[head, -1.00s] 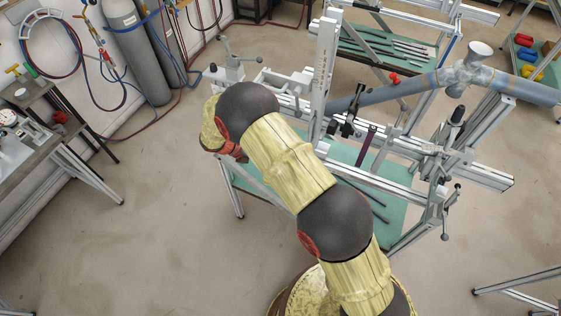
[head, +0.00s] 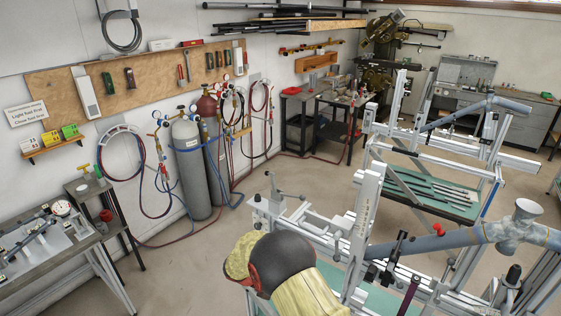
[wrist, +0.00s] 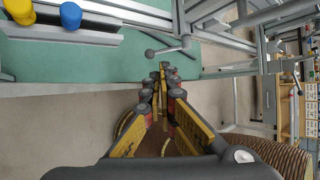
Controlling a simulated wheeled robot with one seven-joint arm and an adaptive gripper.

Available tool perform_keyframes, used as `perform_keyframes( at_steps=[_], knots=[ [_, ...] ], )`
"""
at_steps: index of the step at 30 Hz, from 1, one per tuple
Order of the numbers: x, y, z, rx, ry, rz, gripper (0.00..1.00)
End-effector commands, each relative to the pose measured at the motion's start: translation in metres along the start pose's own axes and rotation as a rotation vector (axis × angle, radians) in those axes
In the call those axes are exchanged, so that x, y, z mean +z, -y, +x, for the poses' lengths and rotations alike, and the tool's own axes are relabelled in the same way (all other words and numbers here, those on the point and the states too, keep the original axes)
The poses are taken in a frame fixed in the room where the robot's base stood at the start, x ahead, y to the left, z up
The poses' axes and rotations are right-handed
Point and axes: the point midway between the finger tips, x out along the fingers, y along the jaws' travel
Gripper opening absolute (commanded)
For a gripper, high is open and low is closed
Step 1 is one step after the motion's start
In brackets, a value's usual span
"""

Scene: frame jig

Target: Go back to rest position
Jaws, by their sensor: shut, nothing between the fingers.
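My gripper (wrist: 164,72) shows in the wrist view with its yellow and black fingers drawn together at the tips, shut and empty. Its tips stand in front of the edge of a green shelf (wrist: 100,62), apart from a grey metal lever with a ball end. In the head view my yellow and black arm shows at the bottom centre, in front of the aluminium frame jig (head: 362,225). My gripper itself is out of sight in the head view.
A grey tube (head: 440,242) lies across the jig at right. A second jig (head: 440,150) stands behind. Gas cylinders (head: 190,170) stand by the left wall. A workbench (head: 50,255) is at lower left. Bare floor (head: 190,270) lies between it and the jig.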

Motion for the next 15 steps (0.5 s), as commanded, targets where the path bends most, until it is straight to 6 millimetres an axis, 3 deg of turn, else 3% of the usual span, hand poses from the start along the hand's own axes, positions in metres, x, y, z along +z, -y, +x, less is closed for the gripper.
perform_keyframes(
  at_steps=[5,8,11,15],
  knots=[
    [-0.007,-0.004,0.002,0.015,-0.024,0.208,0.0],
    [-0.032,0.002,0.011,-0.004,-0.075,0.358,0.0],
    [-0.055,0.012,0.013,-0.025,-0.128,0.51,0.0],
    [-0.073,0.037,-0.001,-0.043,-0.21,0.759,0.0]
  ],
)
